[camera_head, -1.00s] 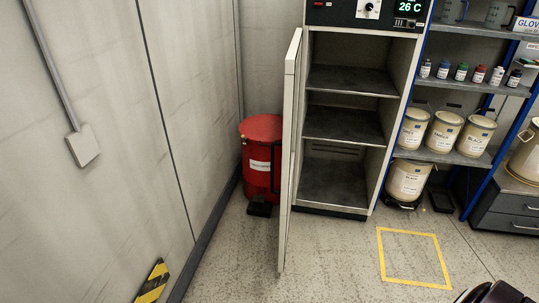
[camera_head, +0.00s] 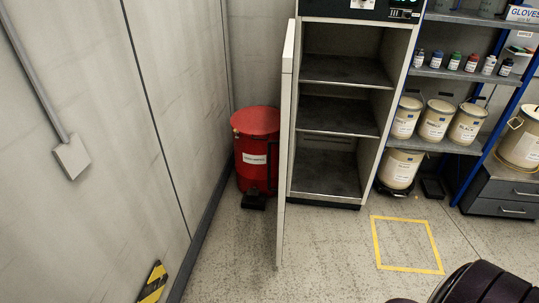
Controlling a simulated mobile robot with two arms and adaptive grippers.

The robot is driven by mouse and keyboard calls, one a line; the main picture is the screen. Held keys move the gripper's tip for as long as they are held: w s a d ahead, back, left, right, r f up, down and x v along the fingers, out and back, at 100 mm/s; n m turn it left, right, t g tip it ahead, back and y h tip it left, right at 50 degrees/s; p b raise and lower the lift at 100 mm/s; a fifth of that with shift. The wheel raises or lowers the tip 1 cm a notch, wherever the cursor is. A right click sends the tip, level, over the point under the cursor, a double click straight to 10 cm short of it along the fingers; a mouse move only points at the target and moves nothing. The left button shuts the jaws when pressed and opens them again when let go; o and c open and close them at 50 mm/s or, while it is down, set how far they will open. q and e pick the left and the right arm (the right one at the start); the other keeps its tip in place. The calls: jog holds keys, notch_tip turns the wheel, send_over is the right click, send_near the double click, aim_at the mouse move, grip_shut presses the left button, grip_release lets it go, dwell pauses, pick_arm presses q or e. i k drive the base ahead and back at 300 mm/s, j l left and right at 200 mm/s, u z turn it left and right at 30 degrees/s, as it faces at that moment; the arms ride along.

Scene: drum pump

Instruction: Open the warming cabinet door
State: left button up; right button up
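The warming cabinet (camera_head: 352,205) stands in the upper middle of the head view, with its front open and its shelves bare. Its door (camera_head: 285,150) is swung out at the left side of the cabinet and shows almost edge-on, standing well away from the opening. A dark ribbed part of my own arm rises at the bottom right corner, far from the door. No gripper fingers show, so both grippers are out of view.
A red pedal bin (camera_head: 257,135) stands left of the door, near the wall. A blue-framed rack (camera_head: 455,75) with cans and bottles is at the right. A yellow floor square (camera_head: 407,268) lies empty. The floor before the cabinet is clear.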

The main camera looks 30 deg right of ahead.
aim_at(288, 54)
jog(key=i+z, duration=0.15)
jog(key=i, duration=0.3)
jog(key=i+j+z, duration=0.15)
jog(key=i, duration=0.35)
